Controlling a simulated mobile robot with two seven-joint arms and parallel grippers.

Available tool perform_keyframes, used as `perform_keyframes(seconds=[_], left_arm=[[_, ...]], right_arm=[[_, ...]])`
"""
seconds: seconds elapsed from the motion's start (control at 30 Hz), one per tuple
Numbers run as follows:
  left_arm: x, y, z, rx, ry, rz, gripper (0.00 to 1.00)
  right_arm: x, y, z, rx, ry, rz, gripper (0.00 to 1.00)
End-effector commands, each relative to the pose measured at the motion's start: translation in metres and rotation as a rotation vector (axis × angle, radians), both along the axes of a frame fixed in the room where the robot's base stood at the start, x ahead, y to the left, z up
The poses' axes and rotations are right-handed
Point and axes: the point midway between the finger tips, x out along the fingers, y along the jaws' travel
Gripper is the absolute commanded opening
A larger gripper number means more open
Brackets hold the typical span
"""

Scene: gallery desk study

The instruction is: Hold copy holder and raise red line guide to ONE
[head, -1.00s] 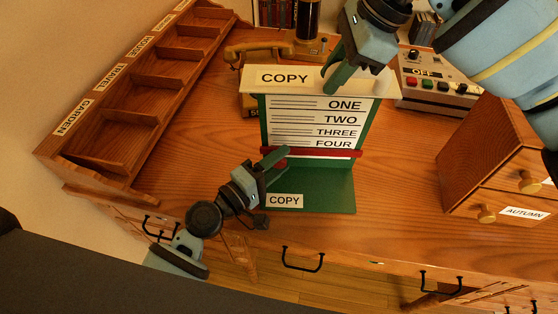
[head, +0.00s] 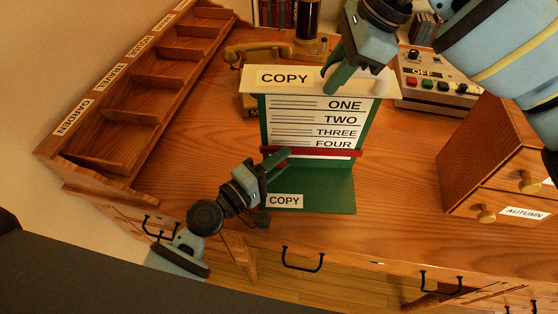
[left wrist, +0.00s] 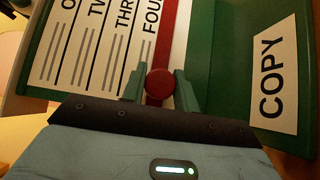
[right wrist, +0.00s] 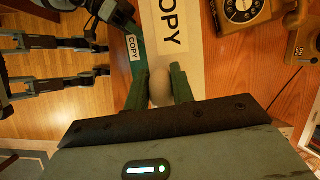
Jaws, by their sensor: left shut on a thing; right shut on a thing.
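The green copy holder (head: 310,188) stands on the desk with a white sheet (head: 318,122) listing ONE to FOUR. The red line guide (head: 335,153) lies across the sheet just below FOUR. My left gripper (head: 280,161) is at the guide's left end, shut on its round red knob (left wrist: 160,83). My right gripper (head: 330,84) is at the holder's top edge, right of the upper COPY label. In the right wrist view its fingers are shut on a rounded cream knob (right wrist: 162,86) of the holder. That knob is hidden in the head view.
A telephone (head: 262,52) stands behind the holder. A control box (head: 437,82) showing OFF is behind right. A wooden drawer cabinet (head: 480,150) stands at right and a labelled compartment rack (head: 130,105) at left. Bare desk lies on both sides of the holder.

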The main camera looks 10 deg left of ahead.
Motion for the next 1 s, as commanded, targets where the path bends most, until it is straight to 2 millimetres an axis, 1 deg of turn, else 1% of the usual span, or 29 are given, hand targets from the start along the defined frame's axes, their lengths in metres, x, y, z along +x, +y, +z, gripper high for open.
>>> perform_keyframes(seconds=[0.03,0.27,0.6,0.67,0.8,1.0], left_arm=[[0.000,0.000,0.007,0.000,-0.007,-0.002,0.00],[-0.003,-0.002,0.037,0.000,-0.011,-0.005,0.00],[-0.008,-0.002,0.102,-0.005,-0.012,-0.002,0.00],[-0.008,-0.002,0.110,-0.005,-0.011,-0.002,0.00],[-0.009,-0.002,0.118,-0.003,-0.007,0.001,0.00],[-0.009,-0.001,0.118,-0.002,-0.005,0.001,0.00]], right_arm=[[-0.001,0.000,-0.004,-0.007,0.006,0.001,0.04],[-0.001,0.000,-0.004,-0.007,0.005,0.002,0.04],[-0.001,0.000,-0.004,-0.005,0.004,0.002,0.04],[-0.001,0.000,-0.004,-0.005,0.004,0.002,0.04],[-0.001,0.000,-0.003,-0.005,0.004,0.002,0.04],[-0.001,0.000,-0.003,-0.005,0.004,0.001,0.04]])
